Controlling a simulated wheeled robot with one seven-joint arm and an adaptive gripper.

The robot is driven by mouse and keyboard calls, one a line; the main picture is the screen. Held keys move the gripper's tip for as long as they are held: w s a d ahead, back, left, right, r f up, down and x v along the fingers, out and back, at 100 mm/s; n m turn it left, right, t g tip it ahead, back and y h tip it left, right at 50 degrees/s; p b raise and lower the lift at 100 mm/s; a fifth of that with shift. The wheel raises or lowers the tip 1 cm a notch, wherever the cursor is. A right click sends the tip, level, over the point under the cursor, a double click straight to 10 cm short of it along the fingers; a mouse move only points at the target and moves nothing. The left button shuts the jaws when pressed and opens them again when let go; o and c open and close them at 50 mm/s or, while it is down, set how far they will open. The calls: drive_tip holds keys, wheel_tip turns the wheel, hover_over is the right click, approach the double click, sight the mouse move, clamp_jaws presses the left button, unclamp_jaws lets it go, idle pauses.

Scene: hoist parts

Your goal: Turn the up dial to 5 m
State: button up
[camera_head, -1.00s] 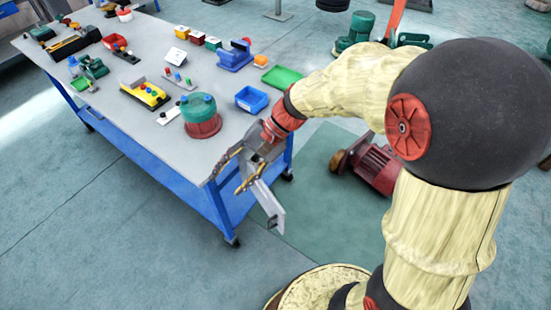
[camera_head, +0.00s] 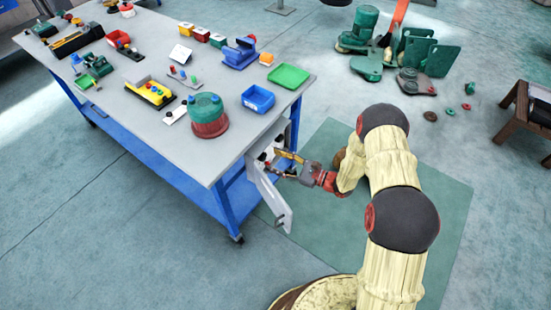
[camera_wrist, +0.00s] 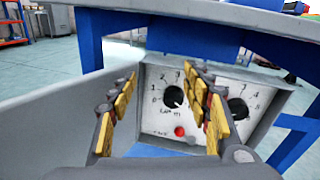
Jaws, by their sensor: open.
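A white control panel (camera_wrist: 158,118) faces me in the wrist view, with two black dials. The left dial (camera_wrist: 173,97) has a number scale starting at 0 and a small label too blurred to read surely; its pointer is too small to read. The right dial (camera_wrist: 238,108) is partly hidden by a finger. I cannot tell which is the up dial. My gripper (camera_wrist: 164,76) is open, its yellow-padded fingers either side of the left dial in the picture, with nothing between them. In the head view my gripper (camera_head: 277,163) is at the open box under the table's edge.
The box's open grey door (camera_head: 268,197) stands beside my gripper, filling the left of the wrist view. The table (camera_head: 190,155) overhangs the box, with a blue leg (camera_head: 222,205) nearby. A red knob (camera_wrist: 180,131) sits below the dials. Floor to the right is mostly free.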

sight(265, 158)
wheel_tip(265, 158, down, 6)
drive_tip(key=d+m+t+h, duration=0.2)
drive_tip(key=d+m+t, duration=0.1)
drive_tip(key=shift+f+b+x, duration=0.2)
drive_tip(key=shift+b+x, duration=0.65)
drive_tip(key=shift+x, duration=3.25)
drive_tip(key=shift+c, duration=1.1)
drive_tip(key=c, duration=0.9)
drive_tip(key=shift+c, duration=0.2)
drive_tip(key=shift+n, duration=0.4)
drive_tip(key=n+b, duration=0.1)
drive_tip(key=n, duration=0.2)
drive_tip(key=shift+a+b, duration=0.1)
drive_tip(key=shift+b, duration=0.25)
drive_tip(key=shift+n+b, duration=0.6)
drive_tip(key=shift+n, duration=1.3)
